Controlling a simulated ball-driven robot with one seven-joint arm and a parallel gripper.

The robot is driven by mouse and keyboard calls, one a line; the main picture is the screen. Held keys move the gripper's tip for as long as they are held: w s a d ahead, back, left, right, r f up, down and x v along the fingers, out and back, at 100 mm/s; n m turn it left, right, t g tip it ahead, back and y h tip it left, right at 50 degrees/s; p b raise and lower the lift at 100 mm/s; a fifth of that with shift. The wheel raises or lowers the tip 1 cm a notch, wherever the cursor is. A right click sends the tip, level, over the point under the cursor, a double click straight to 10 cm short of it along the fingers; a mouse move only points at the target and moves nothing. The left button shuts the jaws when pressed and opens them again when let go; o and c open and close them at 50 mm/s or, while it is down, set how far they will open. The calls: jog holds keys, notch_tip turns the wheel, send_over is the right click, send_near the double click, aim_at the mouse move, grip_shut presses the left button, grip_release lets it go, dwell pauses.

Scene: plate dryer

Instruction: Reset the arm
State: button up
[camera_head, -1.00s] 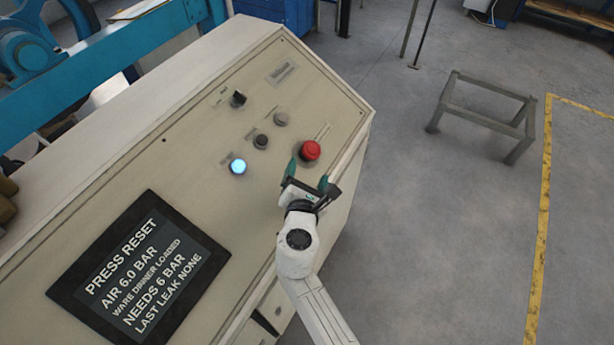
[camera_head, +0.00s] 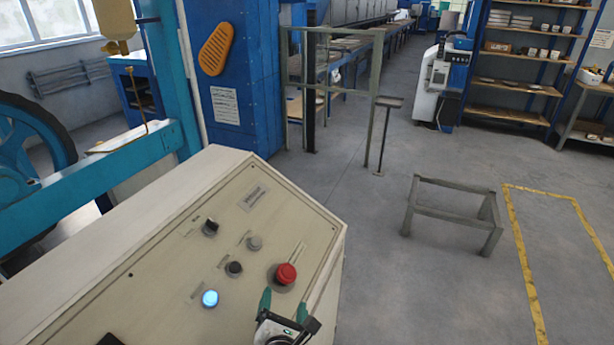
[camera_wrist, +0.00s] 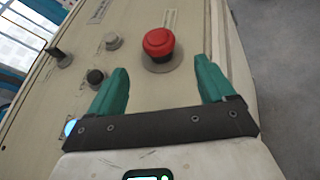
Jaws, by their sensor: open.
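My gripper (camera_head: 284,306) is at the bottom of the head view, above the beige control panel (camera_head: 165,262). Its two green fingers (camera_wrist: 161,92) are spread with nothing between them in the wrist view. The red mushroom button (camera_head: 286,274) lies just beyond the fingertips; in the wrist view the red button (camera_wrist: 158,42) shows ahead of the gap. A lit blue button (camera_head: 210,298) is to the left of my gripper. A dark button (camera_head: 234,268), a grey button (camera_head: 254,243) and a black selector switch (camera_head: 210,227) are farther up the panel.
A low metal frame stand (camera_head: 450,212) is on the floor to the right, near a yellow floor line (camera_head: 525,270). A taller metal frame (camera_head: 335,88) stands behind the panel. Blue machinery (camera_head: 90,185) is at the left. Grey floor between the panel and stand is clear.

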jog(key=s+d+f+m+g+h+b, duration=0.1)
jog(key=s+d+f+m+g+h, duration=0.2)
jog(key=d+m, duration=0.5)
jog(key=s+d+f+m+g+h+b, duration=0.1)
jog(key=s+d+f+m+g, duration=0.2)
jog(key=d, duration=0.8)
jog(key=s+d+f+m+g+h+b, duration=0.1)
jog(key=s+d+f+m+h, duration=0.15)
jog(key=s+d+m, duration=0.55)
jog(key=s+d+f+m+g+y+b, duration=0.1)
jog(key=s+d+m+g+y, duration=0.1)
jog(key=s+m, duration=0.4)
jog(key=s+d+f+m+g+y+b, duration=0.1)
jog(key=s+d+m+g+y, duration=0.2)
jog(key=s, duration=1.1)
jog(key=d+m+g, duration=0.2)
jog(key=d+m, duration=0.1)
jog(key=shift+s+f+m, duration=0.3)
jog(key=shift+s, duration=0.1)
